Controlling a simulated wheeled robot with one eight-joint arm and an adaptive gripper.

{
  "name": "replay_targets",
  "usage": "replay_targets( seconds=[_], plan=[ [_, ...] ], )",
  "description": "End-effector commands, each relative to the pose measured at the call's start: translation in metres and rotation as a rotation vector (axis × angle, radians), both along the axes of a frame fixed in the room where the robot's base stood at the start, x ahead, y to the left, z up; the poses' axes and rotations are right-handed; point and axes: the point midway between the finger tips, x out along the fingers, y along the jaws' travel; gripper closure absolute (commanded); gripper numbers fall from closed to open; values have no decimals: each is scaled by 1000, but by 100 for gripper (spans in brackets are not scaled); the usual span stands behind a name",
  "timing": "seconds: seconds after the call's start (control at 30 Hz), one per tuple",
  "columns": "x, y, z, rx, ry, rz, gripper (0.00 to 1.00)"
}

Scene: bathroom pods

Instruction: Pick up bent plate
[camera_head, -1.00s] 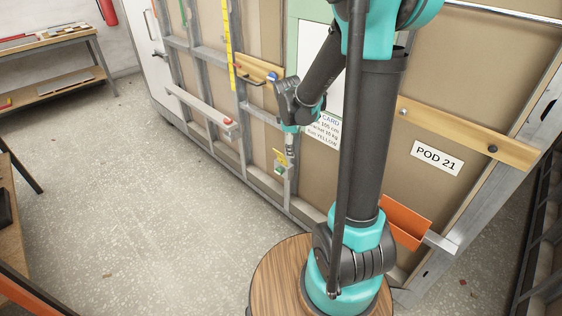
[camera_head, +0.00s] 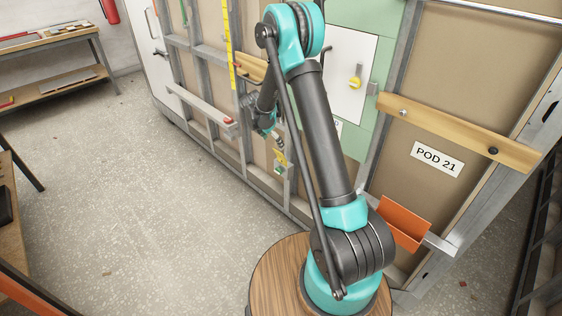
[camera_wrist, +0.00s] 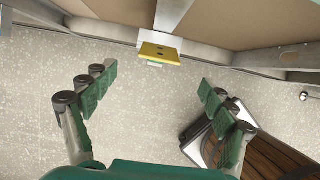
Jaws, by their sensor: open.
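In the head view the yellow plate (camera_head: 280,157) is low on the wall frame, just below my gripper (camera_head: 276,138). In the wrist view my gripper (camera_wrist: 157,86) is open and empty. Its green fingers are spread to either side, with the plate ahead of them and apart from them. The plate's bend is hard to make out.
The wall frame has a projecting grey rail (camera_head: 200,109) to the left. A wooden rail (camera_head: 455,133) and an orange tray (camera_head: 404,222) are on the right. A yellow-handled item (camera_head: 356,79) hangs on a white panel. The floor left of the wall is clear.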

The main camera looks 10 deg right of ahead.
Motion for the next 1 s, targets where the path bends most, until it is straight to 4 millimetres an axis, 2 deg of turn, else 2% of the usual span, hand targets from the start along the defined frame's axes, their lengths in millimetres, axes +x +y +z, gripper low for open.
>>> replay_targets(
  seconds=[0.2, 0.4, 0.67, 1.0],
  plan=[
    [10, -14, -41, 1, -1, -3, 16],
    [18, -23, -71, 1, -2, -2, 16],
    [21, -29, -86, 1, -2, -2, 16],
    [30, -41, -125, 1, -2, -2, 16]
  ],
)
